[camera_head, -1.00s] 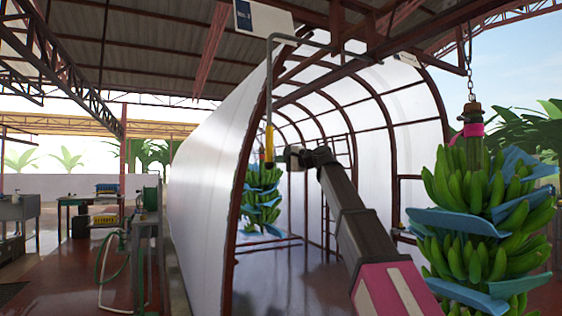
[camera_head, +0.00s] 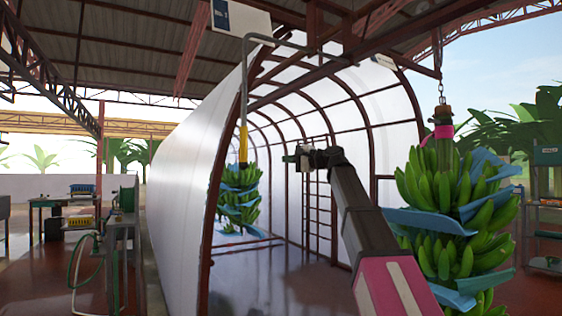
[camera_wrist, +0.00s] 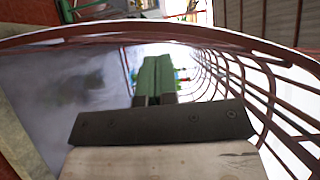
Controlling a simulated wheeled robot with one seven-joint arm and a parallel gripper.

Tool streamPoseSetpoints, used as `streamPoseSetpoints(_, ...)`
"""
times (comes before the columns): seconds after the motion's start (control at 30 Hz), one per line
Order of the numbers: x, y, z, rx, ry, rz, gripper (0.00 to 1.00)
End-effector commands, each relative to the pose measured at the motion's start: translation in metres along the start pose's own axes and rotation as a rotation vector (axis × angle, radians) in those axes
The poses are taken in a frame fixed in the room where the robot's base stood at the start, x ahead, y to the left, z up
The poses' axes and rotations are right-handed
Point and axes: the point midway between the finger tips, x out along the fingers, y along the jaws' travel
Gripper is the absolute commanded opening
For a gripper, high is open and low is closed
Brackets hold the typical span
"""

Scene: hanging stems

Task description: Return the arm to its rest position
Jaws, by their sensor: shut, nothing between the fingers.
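My arm reaches up and forward from the lower right of the head view. My gripper (camera_head: 290,158) is at its far end, small in front of the open mouth of the white tunnel (camera_head: 180,165). In the wrist view my gripper (camera_wrist: 155,78) shows two green fingers side by side, shut with nothing between them. The tunnel's ribs curve around beyond the fingers there.
A banana stem (camera_head: 450,215) with blue sheets hangs from a chain just right of my arm. Another stem (camera_head: 238,195) hangs inside the tunnel. A yellow handle (camera_head: 243,143) hangs from a bent pipe left of my gripper. Shelves (camera_head: 546,205) stand far right.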

Motion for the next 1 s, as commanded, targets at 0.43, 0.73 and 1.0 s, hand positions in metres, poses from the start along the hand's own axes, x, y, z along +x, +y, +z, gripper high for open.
streamPoseSetpoints(0.43, -0.001, 0.000, 0.000, 0.000, 0.000, 0.000, 0.00)
streamPoseSetpoints(0.73, -0.003, 0.061, -0.015, -0.017, 0.038, 0.084, 0.00)
streamPoseSetpoints(1.0, -0.017, 0.211, -0.042, -0.069, 0.109, 0.311, 0.00)
